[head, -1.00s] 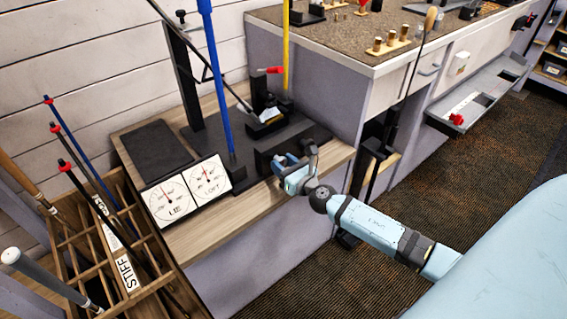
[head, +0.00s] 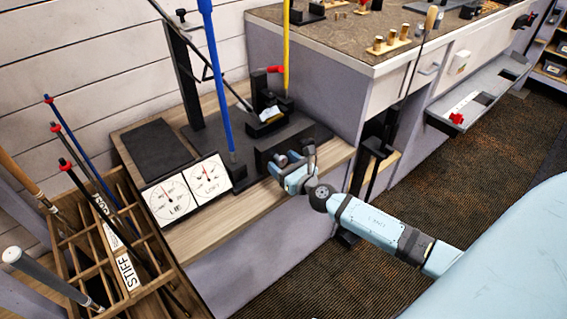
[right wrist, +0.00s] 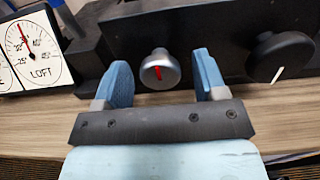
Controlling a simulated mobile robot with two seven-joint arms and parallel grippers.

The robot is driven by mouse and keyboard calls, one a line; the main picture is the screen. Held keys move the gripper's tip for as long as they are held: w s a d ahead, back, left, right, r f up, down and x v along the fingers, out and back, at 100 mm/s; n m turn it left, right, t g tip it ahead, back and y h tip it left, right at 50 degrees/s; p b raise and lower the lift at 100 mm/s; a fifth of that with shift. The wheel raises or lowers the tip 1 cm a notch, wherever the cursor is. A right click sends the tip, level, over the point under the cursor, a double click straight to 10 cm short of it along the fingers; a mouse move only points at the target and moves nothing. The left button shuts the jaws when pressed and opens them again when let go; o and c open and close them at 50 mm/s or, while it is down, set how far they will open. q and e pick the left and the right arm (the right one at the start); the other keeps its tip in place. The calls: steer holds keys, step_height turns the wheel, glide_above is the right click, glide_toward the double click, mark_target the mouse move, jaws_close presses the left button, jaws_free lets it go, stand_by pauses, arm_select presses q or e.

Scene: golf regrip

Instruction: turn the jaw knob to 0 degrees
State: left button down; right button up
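A silver round knob with a red mark (right wrist: 160,70) sits on the front of a black machine in the right wrist view. Its red mark is nearly vertical in that picture. A larger black knob with a white line (right wrist: 268,57) is to its right. No label tells which is the jaw knob. My right gripper (right wrist: 161,62) is open, with one blue finger on each side of the silver knob. Gaps show between the fingers and the knob. In the head view the right gripper (head: 296,160) is at the machine's front edge. My left gripper is out of view.
Lie gauge (head: 171,200) and loft gauge (head: 208,180) stand left of the gripper. A blue shaft (head: 218,80) and yellow shaft (head: 286,45) rise over the machine (head: 205,140). A divided club crate (head: 130,240) is at lower left. Open floor is at right.

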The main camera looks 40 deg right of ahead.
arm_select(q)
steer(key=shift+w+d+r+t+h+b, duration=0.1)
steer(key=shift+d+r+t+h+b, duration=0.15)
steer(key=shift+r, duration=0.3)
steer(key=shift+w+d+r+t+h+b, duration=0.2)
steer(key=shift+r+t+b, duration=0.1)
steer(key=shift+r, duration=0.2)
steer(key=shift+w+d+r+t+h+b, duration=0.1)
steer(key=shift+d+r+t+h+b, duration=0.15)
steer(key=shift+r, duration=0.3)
arm_select(e)
steer(key=s+d, duration=0.1)
steer(key=s, duration=1.2)
steer(key=shift+s, duration=0.4)
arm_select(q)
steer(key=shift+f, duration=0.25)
